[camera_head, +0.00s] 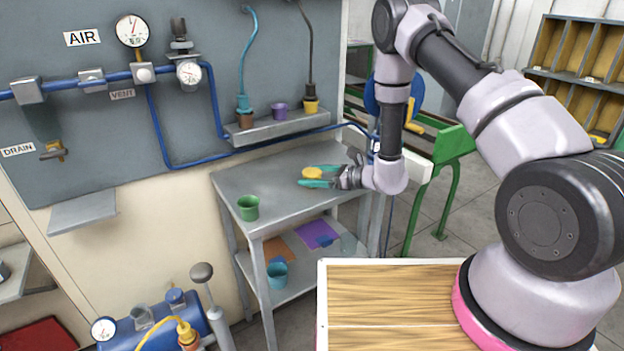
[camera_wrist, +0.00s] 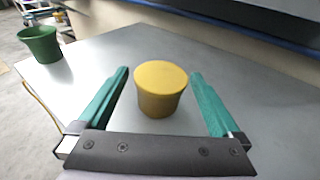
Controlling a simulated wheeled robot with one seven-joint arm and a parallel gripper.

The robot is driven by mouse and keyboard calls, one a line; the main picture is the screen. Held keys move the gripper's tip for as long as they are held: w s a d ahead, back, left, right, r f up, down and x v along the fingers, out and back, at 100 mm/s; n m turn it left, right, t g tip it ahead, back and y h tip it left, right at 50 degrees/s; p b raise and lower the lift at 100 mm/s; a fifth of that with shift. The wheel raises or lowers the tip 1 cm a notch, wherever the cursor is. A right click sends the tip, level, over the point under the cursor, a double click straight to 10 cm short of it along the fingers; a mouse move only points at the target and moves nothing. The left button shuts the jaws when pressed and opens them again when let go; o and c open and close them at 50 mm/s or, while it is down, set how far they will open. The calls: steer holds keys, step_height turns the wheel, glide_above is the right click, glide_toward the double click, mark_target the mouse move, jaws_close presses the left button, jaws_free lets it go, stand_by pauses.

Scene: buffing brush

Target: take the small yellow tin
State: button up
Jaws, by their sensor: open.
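The small yellow tin (camera_wrist: 160,95) stands upright on the grey metal table (camera_wrist: 75,75), between the two teal fingers of my gripper (camera_wrist: 160,100) in the wrist view. A gap shows on each side of the tin, so the fingers are apart from it. In the head view the tin (camera_head: 312,173) sits between the fingers of my gripper (camera_head: 318,176), near the middle of the tabletop (camera_head: 275,195). My gripper is open and reaches in low from the right. The nearer finger hides the lower part of the tin in the head view.
A green cup (camera_head: 248,207) stands at the table's left front corner. A wall shelf (camera_head: 275,130) with several small pots is behind the table. A lower shelf (camera_head: 300,275) holds a blue cup (camera_head: 277,275). The tabletop around the tin is clear.

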steer(key=shift+w+a, duration=0.15)
steer(key=shift+a, duration=0.15)
steer(key=c, duration=1.4)
